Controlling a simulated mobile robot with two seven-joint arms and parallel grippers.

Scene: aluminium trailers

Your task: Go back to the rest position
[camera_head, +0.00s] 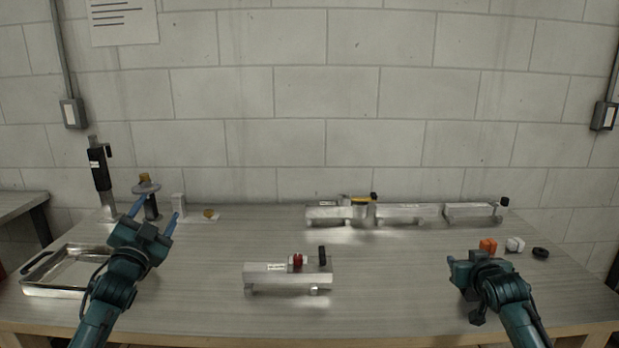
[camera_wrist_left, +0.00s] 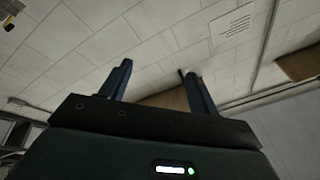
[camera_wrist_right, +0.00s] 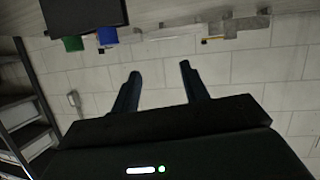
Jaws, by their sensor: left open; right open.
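My left gripper (camera_head: 153,213) is raised over the left part of the table, near the steel tray. Its two blue fingers are spread and empty; they also show apart in the left wrist view (camera_wrist_left: 157,70). My right gripper (camera_head: 474,264) is over the right part of the table. Its fingers are hard to make out in the head view, but in the right wrist view (camera_wrist_right: 159,70) they are apart with nothing between them.
A steel tray (camera_head: 68,286) lies at the left. Behind the left gripper stand a black upright tool (camera_head: 100,168) and small items. More aluminium pieces (camera_head: 405,214) line the back. Orange (camera_head: 488,245), white (camera_head: 515,244) and black (camera_head: 540,252) parts lie right. The front middle is clear.

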